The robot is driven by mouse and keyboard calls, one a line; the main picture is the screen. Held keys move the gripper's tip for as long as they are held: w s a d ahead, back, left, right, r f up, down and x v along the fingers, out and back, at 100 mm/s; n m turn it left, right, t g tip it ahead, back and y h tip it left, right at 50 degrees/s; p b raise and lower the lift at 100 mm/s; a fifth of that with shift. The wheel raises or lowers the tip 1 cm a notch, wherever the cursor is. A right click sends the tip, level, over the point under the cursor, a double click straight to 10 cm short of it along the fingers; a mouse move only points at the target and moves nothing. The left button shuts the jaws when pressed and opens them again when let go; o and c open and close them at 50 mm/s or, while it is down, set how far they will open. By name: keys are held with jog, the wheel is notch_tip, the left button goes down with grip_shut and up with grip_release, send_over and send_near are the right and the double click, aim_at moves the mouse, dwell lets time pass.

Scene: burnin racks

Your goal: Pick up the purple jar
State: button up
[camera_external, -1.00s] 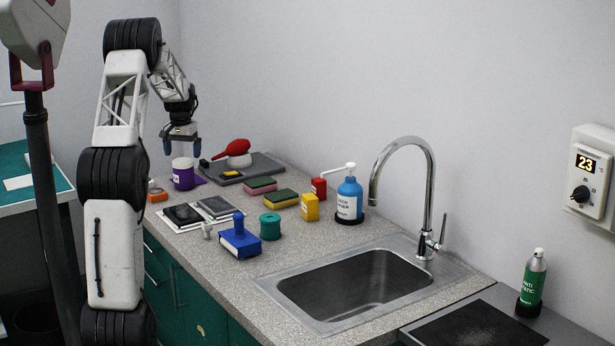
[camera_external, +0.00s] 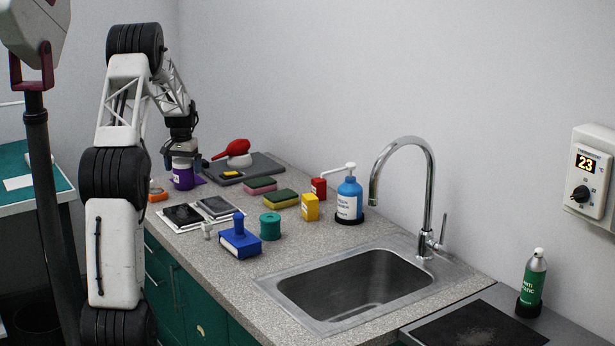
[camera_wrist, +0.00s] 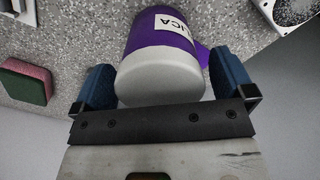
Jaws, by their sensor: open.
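The purple jar (camera_external: 183,178) stands upright on the counter at the far left end, with a pale lid and a white label. In the wrist view the jar (camera_wrist: 163,45) lies between the two blue fingers, its white lid towards the palm. My gripper (camera_external: 183,160) is around the top of the jar, pointing down. In the wrist view my gripper (camera_wrist: 162,82) is open, with a gap showing between each finger and the jar. Part of the jar's lid is hidden by my gripper in the external view.
A grey tray (camera_external: 262,166) with a red bulb (camera_external: 233,149) lies right of the jar. Dark tablets (camera_external: 183,215) lie in front of it and an orange item (camera_external: 157,196) at its left. Sponges (camera_external: 259,185) and a sink (camera_external: 350,280) are further right.

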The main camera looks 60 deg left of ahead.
aim_at(182, 161)
jog(key=shift+f, duration=0.3)
jog(key=shift+c, duration=0.2)
jog(key=c, duration=0.9)
jog(key=shift+r, duration=0.1)
jog(key=shift+c, duration=0.2)
jog(key=shift+r, duration=0.8)
jog(key=shift+s+d+r, duration=0.1)
jog(key=shift+r, duration=0.85)
jog(key=s+d+r, duration=0.1)
jog(key=s+d, duration=0.8)
jog(key=d, duration=0.4)
jog(key=shift+r, duration=0.15)
